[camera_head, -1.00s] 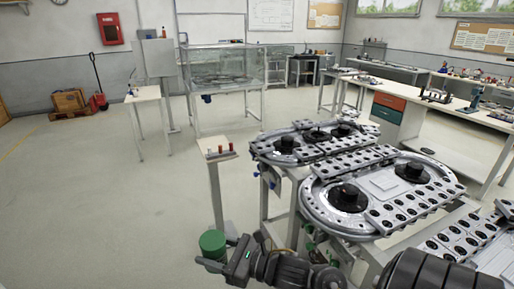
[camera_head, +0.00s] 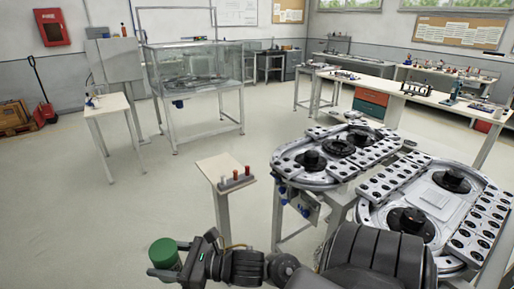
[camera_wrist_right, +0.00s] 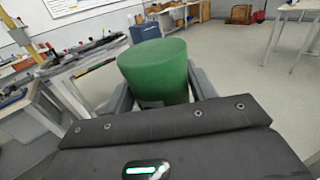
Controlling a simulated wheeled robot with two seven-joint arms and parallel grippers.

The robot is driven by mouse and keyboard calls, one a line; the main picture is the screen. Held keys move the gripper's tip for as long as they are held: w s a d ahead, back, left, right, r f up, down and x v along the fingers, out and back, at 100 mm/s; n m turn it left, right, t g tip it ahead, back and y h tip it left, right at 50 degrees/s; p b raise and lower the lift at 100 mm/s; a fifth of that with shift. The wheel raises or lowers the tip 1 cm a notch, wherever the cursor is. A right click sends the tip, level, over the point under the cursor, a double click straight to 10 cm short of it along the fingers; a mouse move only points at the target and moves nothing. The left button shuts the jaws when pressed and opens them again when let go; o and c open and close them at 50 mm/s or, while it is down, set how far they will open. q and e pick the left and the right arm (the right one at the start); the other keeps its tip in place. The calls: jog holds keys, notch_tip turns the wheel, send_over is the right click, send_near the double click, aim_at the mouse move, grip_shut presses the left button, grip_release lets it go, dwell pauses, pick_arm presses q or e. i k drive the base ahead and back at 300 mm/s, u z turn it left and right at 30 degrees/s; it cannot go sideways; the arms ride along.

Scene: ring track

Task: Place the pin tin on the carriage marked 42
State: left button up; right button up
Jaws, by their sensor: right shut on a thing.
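The pin tin, a green cylinder (camera_head: 164,253), is held by my right gripper (camera_head: 168,262) at the lower left of the head view. In the right wrist view the green tin (camera_wrist_right: 158,70) stands upright between the two jaws (camera_wrist_right: 160,90), which are shut on it. The ring track (camera_head: 440,205), with pale carriages (camera_head: 375,188) bearing dark round holes, is at the right of the head view, apart from the tin. I cannot read any number on the carriages, so I cannot tell which is 42. My left gripper is not in view.
A glass-walled tank (camera_head: 195,75) and a small white table (camera_head: 105,105) stand behind. The floor (camera_head: 80,220) at the left is clear.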

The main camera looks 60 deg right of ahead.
aim_at(287, 165)
jog(key=z, duration=0.25)
jog(key=i, duration=1.8)
jog(key=z, duration=1.5)
jog(key=i, duration=0.9)
jog(key=z, duration=1.4)
jog(key=i, duration=0.25)
jog(key=z, duration=0.1)
